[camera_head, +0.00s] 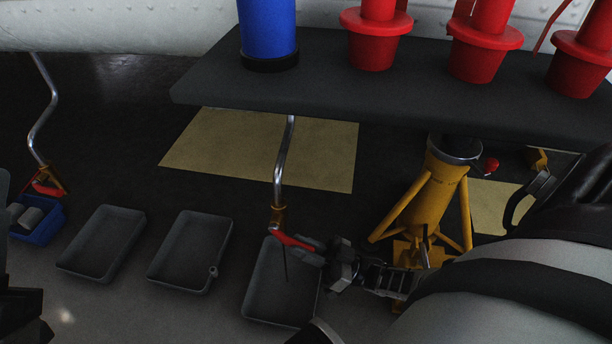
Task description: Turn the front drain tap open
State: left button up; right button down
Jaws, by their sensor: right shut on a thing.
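A brass tap (278,214) with a red lever handle (291,240) sits at the lower end of a bent metal drain pipe (283,160) in the middle of the view. My right gripper (318,252) comes in from the right and is shut on the red handle's outer end. A thin dark line runs down from the tap towards the grey tray (258,300) beneath it. A second pipe with a brass tap and red handle (47,188) stands at the far left. Dark parts of my left arm show at the left edge; its jaws cannot be made out.
Two more grey trays (100,243) (190,250) lie on the floor to the left. A blue tray (38,218) holding a pale object is under the far-left tap. A yellow jack stand (427,205) stands close behind my right arm. A dark shelf (340,90) overhangs above.

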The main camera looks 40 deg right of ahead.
jog(key=c, duration=1.3)
grip_release()
jog(key=shift+d, duration=0.1)
